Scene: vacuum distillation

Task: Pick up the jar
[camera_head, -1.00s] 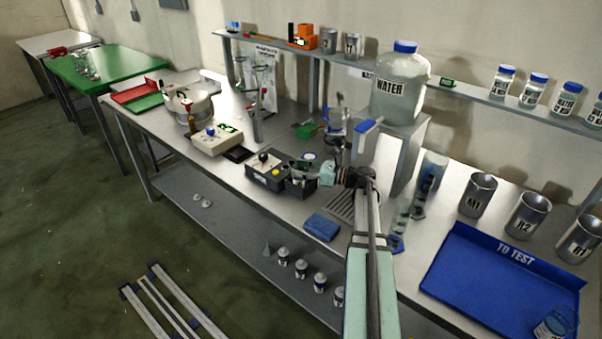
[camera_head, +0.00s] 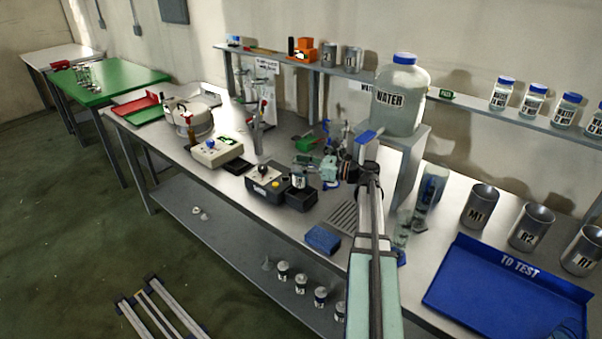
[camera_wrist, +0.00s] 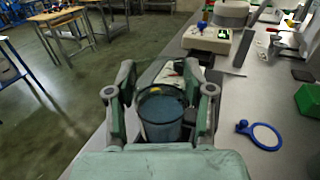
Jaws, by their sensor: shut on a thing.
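A clear jar (camera_wrist: 160,114) with bluish contents sits between the two fingers of my gripper (camera_wrist: 160,92) in the wrist view. The fingers close on it from left and right, and the jar looks upright. In the head view my gripper (camera_head: 326,167) is over the middle of the bench. The jar (camera_head: 299,180) shows at its left, just at the top of a small dark open box. I cannot tell whether the jar is clear of the box.
A black device (camera_head: 268,187) with a knob stands beside the dark box. A blue block (camera_head: 322,239) lies at the bench's front edge. A large water bottle (camera_head: 400,95) stands on a grey stand at right. A blue tray (camera_head: 505,290) and metal cups lie farther right.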

